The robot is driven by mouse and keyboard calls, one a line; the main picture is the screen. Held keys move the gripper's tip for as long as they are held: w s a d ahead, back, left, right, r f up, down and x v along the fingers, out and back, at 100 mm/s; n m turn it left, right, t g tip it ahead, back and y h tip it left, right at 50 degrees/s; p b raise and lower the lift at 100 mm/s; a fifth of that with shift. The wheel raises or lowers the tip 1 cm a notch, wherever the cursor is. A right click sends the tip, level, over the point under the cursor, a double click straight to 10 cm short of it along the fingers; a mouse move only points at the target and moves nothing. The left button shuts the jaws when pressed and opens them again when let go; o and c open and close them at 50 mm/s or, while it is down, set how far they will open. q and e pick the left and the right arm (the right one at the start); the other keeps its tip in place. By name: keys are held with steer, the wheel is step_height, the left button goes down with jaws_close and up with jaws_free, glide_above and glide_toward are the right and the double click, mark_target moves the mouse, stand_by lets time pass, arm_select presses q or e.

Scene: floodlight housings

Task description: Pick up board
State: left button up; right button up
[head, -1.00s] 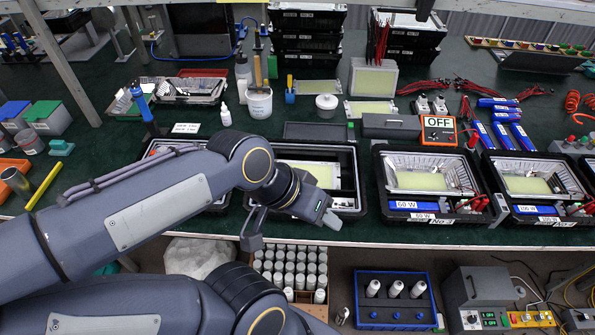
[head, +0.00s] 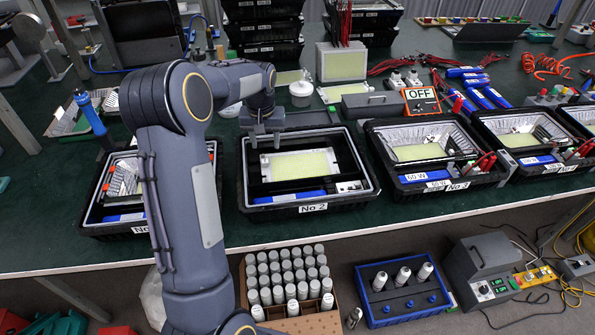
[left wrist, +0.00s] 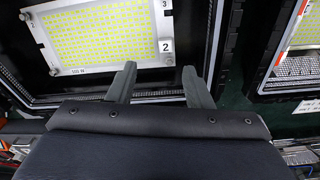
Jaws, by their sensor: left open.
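The board (head: 300,164) is a pale panel with a yellow-green grid. It lies in the black No 2 housing (head: 312,210), which sits near the table's front edge. My left gripper (head: 264,141) points down at the far left part of this housing, just beyond the board. In the left wrist view the board (left wrist: 100,35) is marked 2 and 3 near its right edge. The open, empty fingers (left wrist: 158,78) show at its lower right corner, one overlapping its edge. Whether they touch it cannot be told. My right gripper is out of view.
A grey-lidded case (head: 375,104) and a white pot (head: 301,94) are behind. Below the table are a box of cylinders (head: 290,280) and a blue tray (head: 405,300).

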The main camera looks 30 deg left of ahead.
mark_target(265, 160)
arm_select(q)
steer(key=f, duration=0.4)
steer(key=a+f, duration=0.1)
steer(key=f, duration=0.2)
steer(key=shift+f, duration=0.1)
steer(key=shift+d, duration=0.1)
jaws_close()
